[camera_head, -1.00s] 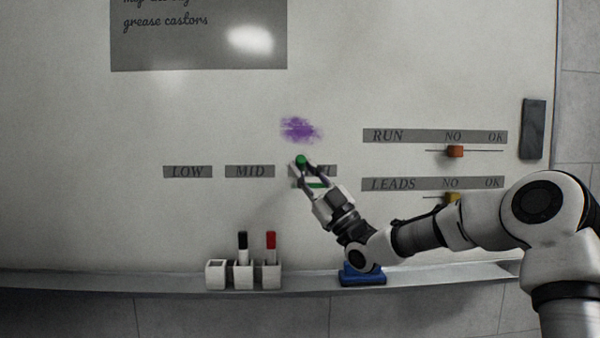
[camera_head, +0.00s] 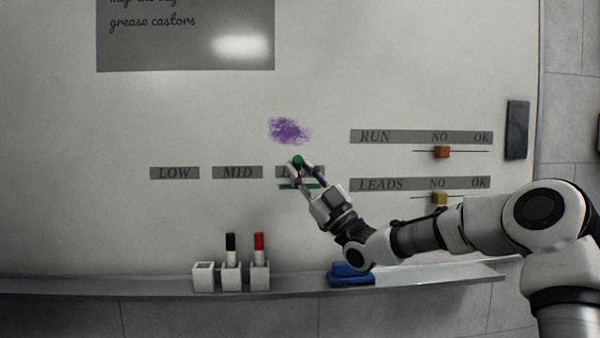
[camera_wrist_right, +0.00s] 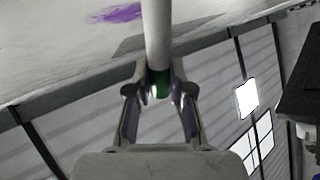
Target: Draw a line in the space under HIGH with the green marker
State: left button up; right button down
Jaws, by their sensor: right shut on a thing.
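My right gripper (camera_head: 307,178) is shut on the green marker (camera_head: 298,161) in front of the whiteboard. The marker's green end shows at the fingertips in the head view. In the right wrist view the marker (camera_wrist_right: 158,40) has a white barrel and a green part between the fingers. The HIGH label (camera_head: 287,172) is mostly hidden behind the marker and gripper. A short green line (camera_head: 290,186) shows on the board just under that label, partly behind the gripper. Whether the marker tip touches the board cannot be told. My left gripper is not in view.
A purple smudge (camera_head: 289,131) is above the HIGH label. The MID label (camera_head: 237,172) and LOW label (camera_head: 174,173) are to its left. The ledge holds a white marker holder (camera_head: 231,277) with black and red markers, and a blue eraser (camera_head: 350,275). Sliders sit at right.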

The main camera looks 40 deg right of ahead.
jog(key=shift+f+y, duration=0.15)
jog(key=shift+y, duration=0.15)
jog(key=shift+a, duration=0.1)
jog(key=shift+w+a+b, duration=0.15)
jog(key=shift+a+b, duration=0.05)
jog(key=shift+b, duration=0.15)
jog(key=shift+w+a, duration=0.2)
jog(key=shift+a, duration=0.1)
jog(key=shift+w+a+b, duration=0.3)
jog(key=shift+a+b, duration=0.2)
